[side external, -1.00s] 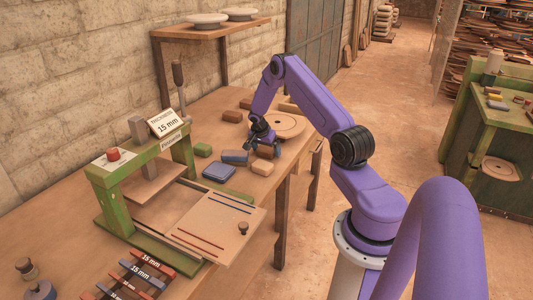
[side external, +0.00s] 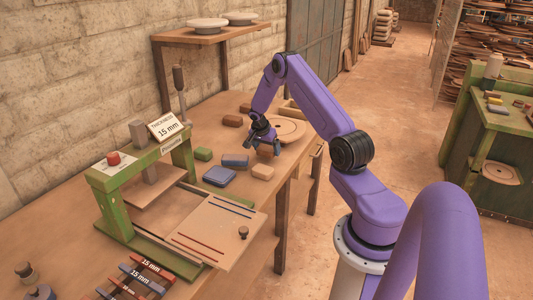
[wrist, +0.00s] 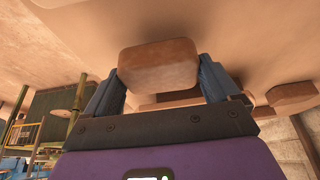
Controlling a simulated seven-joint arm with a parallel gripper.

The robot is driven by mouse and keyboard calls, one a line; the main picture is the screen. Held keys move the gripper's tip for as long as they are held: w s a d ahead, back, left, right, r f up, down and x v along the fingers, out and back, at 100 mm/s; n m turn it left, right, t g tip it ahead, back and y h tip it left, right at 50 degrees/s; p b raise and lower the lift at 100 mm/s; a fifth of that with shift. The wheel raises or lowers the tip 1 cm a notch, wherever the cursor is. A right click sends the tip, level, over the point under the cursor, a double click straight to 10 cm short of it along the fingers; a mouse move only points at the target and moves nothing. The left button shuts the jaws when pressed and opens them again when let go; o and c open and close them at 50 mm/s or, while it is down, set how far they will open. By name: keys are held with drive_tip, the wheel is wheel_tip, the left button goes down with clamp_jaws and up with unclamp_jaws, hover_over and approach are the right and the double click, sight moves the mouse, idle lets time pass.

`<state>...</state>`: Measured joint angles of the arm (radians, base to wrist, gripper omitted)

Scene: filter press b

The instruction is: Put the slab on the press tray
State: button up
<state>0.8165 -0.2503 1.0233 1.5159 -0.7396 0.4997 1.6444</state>
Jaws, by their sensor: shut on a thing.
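My gripper (side external: 263,138) is shut on a brown slab (wrist: 158,65) with rounded edges. In the wrist view the slab sits between both fingers. In the side view my gripper is over the table's far part, and the slab is mostly hidden below the fingers. The press tray (side external: 218,243) is a pale board with red and blue lines and a knob, pulled out at the front of the green press (side external: 105,200). The tray's visible top is clear of slabs. My gripper is well behind it, up and to the right in the picture.
A tan block (side external: 262,173), a blue block (side external: 235,160), a flat blue piece (side external: 219,176) and a green block (side external: 203,154) lie between my gripper and the press. A round disc (side external: 288,129) lies behind. Marked strips (side external: 140,275) lie at the front.

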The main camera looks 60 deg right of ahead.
drive_tip(key=s+a+r, duration=0.9)
drive_tip(key=s+r, duration=0.1)
drive_tip(key=w+a+r+n+t, duration=0.1)
drive_tip(key=a+r+n, duration=0.15)
drive_tip(key=a, duration=1.85)
drive_tip(key=s+a+r+n, duration=0.2)
drive_tip(key=s+a, duration=0.8)
drive_tip(key=a, duration=0.2)
hover_over(216, 223)
drive_tip(key=a, duration=0.1)
drive_tip(key=shift+t, duration=0.4)
drive_tip(key=f, duration=0.9)
drive_tip(key=shift+s+a+f, duration=0.1)
drive_tip(key=shift+s, duration=0.3)
drive_tip(key=shift+w+f+y, duration=0.2)
drive_tip(key=shift+f+y, duration=0.1)
drive_tip(key=shift+f, duration=1.4)
